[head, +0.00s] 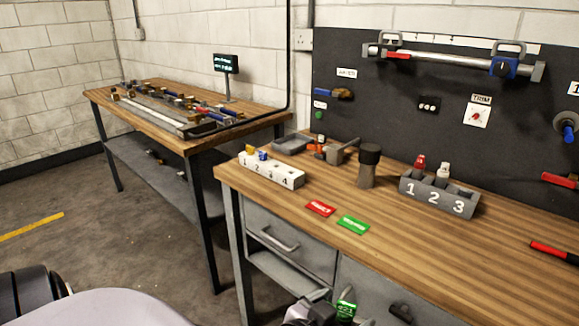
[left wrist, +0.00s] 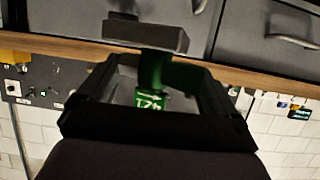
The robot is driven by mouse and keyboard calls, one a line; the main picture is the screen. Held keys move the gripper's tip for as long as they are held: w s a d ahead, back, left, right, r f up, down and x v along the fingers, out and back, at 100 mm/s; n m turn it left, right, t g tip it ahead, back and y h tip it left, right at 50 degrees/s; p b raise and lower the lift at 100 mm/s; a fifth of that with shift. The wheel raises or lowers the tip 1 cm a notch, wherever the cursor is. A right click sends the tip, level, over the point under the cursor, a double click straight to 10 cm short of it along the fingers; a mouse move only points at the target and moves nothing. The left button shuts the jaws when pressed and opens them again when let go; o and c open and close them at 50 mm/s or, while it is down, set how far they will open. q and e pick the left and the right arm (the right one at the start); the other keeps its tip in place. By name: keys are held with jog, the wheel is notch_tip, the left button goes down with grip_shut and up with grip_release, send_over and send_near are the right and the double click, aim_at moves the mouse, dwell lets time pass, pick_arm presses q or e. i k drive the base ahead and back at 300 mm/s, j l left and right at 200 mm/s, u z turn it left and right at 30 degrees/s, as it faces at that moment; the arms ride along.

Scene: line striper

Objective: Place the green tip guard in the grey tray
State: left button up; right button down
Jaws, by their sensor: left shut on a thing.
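The green tip guard (head: 346,309) has white marking on it and sits in my left gripper (head: 328,303), low in front of the bench drawers. In the left wrist view, the green guard (left wrist: 152,100) shows between the fingers of the left gripper (left wrist: 150,80), which is shut on it. Part of the guard is hidden by the fingers. The shallow grey tray (head: 291,145) lies at the back left of the bench top, behind the white numbered block. My right gripper is not in view.
The wooden bench (head: 300,205) carries a white numbered block (head: 271,173), red (head: 320,208) and green (head: 353,225) labels, a dark-topped cylinder (head: 368,167) and a grey numbered holder (head: 438,195). An orange-and-grey tool (head: 342,152) lies right of the tray. A second bench (head: 165,110) stands left.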

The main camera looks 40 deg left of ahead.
aim_at(293, 143)
jog(key=j, duration=0.45)
jog(key=k+j+z, duration=0.1)
jog(key=j, duration=0.35)
jog(key=k+j+z, duration=0.1)
jog(key=j, duration=0.35)
jog(key=k+j, duration=0.1)
jog(key=j, duration=0.35)
jog(key=k+j+z, duration=0.1)
jog(key=j, duration=0.35)
jog(key=k+j, duration=0.15)
jog(key=j, duration=0.3)
jog(key=i+z, duration=0.05)
